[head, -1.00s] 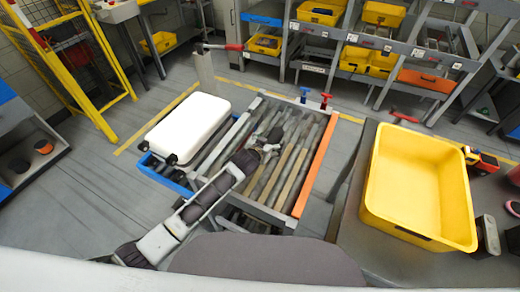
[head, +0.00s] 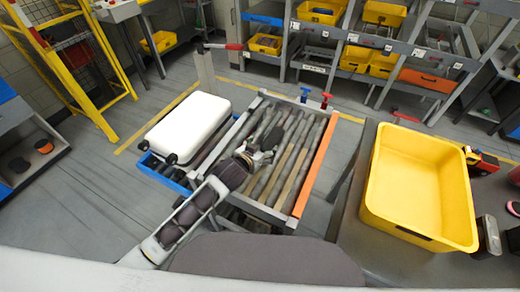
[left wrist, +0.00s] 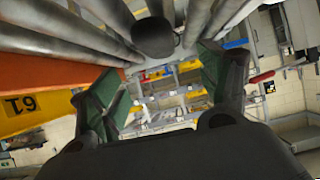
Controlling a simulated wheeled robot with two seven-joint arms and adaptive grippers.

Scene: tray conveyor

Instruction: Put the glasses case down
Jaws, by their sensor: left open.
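My left gripper (head: 264,153) is over the roller conveyor (head: 310,165) in the head view. In the left wrist view my left gripper (left wrist: 160,63) has its two green-padded fingers spread apart, with nothing clamped between them. A dark, rounded object (left wrist: 153,38), probably the glasses case, lies against the metal rollers just beyond the fingertips. It appears apart from both fingers. In the head view the case cannot be told clearly from the dark gripper and rollers. My right gripper is not in view.
A white case-like box (head: 187,127) lies beside the conveyor's left side, above a blue edge. An orange rail (head: 317,168) bounds the conveyor's right. A large yellow bin (head: 372,190) stands on the table at right. Shelves with yellow bins stand behind.

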